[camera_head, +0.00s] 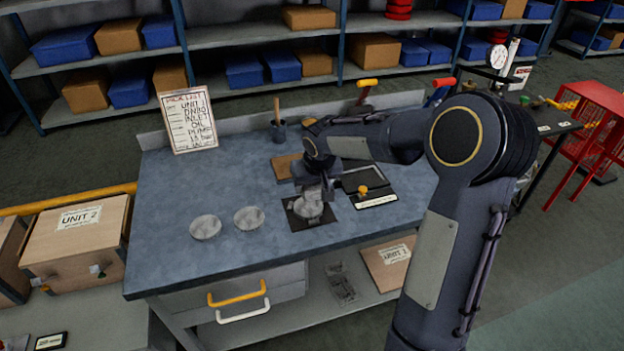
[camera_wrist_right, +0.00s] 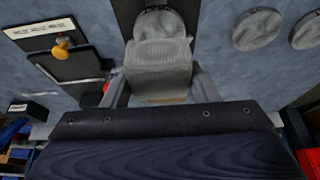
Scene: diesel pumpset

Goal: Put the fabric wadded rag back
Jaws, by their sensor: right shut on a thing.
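My right gripper (camera_head: 312,192) reaches down over a dark square mat (camera_head: 292,218) on the blue-grey bench. In the right wrist view the gripper (camera_wrist_right: 160,85) is shut on a grey, woven-looking wad, the fabric rag (camera_wrist_right: 160,55), between its two fingers. A grey round piece with lettering (camera_wrist_right: 162,22) lies on the mat just beyond the rag. Whether the rag touches the mat or this round piece cannot be told. In the head view the gripper partly hides the rag. My left gripper is not in view.
Two pale discs (camera_head: 205,227) (camera_head: 249,218) lie left of the mat. A dark tray with a yellow knob (camera_head: 363,190) lies to the right. A written board (camera_head: 188,120) and a dark cup (camera_head: 278,131) stand behind. The bench's left part is clear.

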